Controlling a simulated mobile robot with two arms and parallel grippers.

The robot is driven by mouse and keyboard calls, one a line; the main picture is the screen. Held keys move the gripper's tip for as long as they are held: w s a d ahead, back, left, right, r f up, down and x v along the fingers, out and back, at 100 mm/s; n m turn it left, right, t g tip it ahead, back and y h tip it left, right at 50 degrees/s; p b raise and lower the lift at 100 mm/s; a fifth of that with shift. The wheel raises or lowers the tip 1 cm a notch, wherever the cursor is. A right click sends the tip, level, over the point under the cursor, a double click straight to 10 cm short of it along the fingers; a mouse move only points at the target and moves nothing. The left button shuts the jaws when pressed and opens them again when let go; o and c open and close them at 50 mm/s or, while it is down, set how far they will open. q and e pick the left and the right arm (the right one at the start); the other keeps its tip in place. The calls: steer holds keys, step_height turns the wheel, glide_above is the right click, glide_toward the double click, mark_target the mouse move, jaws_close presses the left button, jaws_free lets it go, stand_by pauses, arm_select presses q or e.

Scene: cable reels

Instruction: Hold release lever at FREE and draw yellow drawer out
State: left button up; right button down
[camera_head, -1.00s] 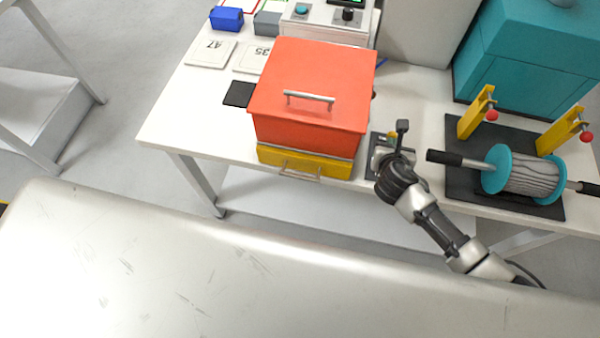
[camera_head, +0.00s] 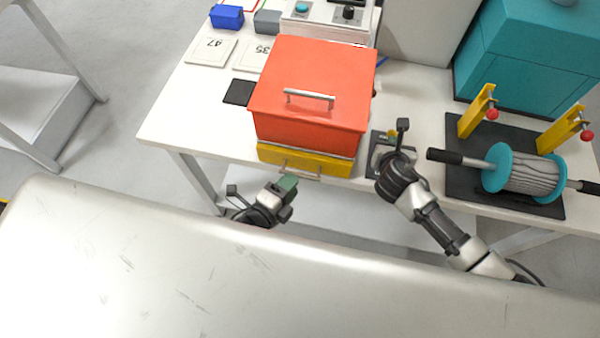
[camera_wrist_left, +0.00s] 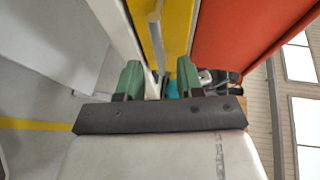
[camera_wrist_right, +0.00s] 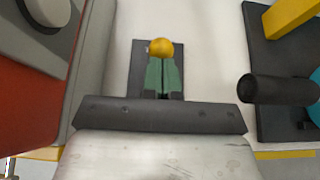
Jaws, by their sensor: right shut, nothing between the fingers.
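The yellow drawer (camera_head: 290,158) sits under the red box (camera_head: 310,90), its front appearing flush, with a metal handle (camera_head: 300,172). In the left wrist view the drawer (camera_wrist_left: 178,25) and its bar handle (camera_wrist_left: 155,32) lie beyond my left gripper (camera_wrist_left: 160,75). That gripper is open and empty, and in the head view it (camera_head: 287,184) is just in front of and below the handle. My right gripper (camera_wrist_right: 161,65) is shut with nothing between its fingers. The release lever's yellow ball knob (camera_wrist_right: 160,47) is right at its fingertips; I cannot tell whether they touch. The FREE marking is not readable.
A cable reel (camera_head: 525,175) with a black-ended shaft lies on a dark mat right of my right arm. Yellow posts (camera_head: 475,112) stand behind it. A control box (camera_head: 325,17) is behind the red box. Free floor shows left of the table.

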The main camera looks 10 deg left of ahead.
mark_target(300, 174)
arm_select(q)
steer(key=shift+x, duration=2.35)
jaws_close()
steer(key=shift+s, duration=0.1)
